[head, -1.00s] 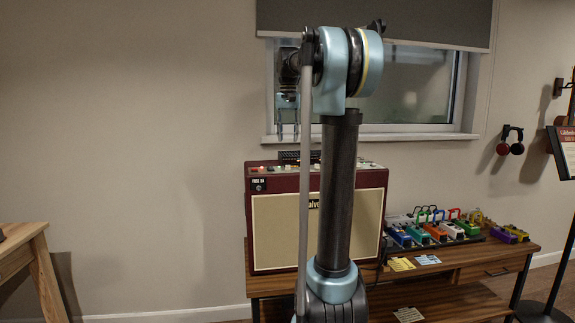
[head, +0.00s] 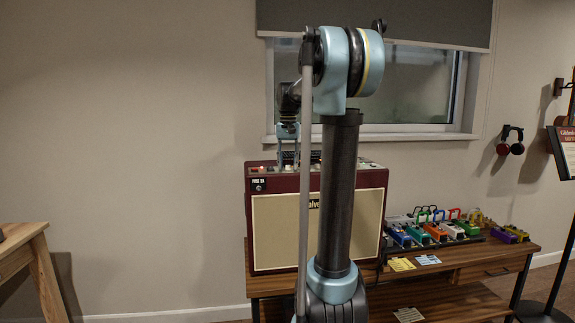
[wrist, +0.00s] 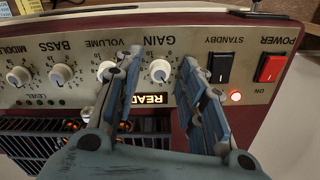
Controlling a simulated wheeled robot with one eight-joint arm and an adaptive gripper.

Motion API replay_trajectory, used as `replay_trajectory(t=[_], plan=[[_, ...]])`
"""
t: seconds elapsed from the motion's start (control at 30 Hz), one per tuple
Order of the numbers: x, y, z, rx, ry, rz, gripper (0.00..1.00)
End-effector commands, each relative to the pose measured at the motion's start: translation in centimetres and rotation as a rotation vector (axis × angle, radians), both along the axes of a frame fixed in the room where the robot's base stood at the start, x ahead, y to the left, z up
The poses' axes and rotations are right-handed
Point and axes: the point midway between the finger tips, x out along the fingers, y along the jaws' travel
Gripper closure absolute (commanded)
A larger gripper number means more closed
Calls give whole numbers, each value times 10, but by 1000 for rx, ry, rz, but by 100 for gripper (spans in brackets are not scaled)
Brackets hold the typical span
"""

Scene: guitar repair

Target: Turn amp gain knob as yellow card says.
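The amp (head: 262,235) is dark red with a cream front and stands on the wooden bench. In the head view my gripper (head: 287,153) is low over the amp's top. The yellow card (head: 401,264) lies on the bench; its writing is too small to read.
The volume knob (wrist: 107,70) is close beside the left finger. The standby switch (wrist: 221,67) is close to the right finger, with the red power switch (wrist: 270,68) beyond. A blue card (head: 427,260) and several coloured pedals (head: 440,233) are on the bench.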

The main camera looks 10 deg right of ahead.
Motion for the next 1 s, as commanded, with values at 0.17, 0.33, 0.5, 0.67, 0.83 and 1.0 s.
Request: replay_trajectory(t=[0.17, 0.33, 0.5, 0.67, 0.83, 1.0], plan=[[0, 0, 0, 0, 0, 0, 84], [0, -1, 0, 0, 0, -1, 100], [0, -1, 0, 1, 0, 4, 100], [1, -1, 0, 1, -1, 37, 100], [1, -1, 0, 1, -1, 124, 100], [1, -1, 0, 1, -2, 259, 100]])
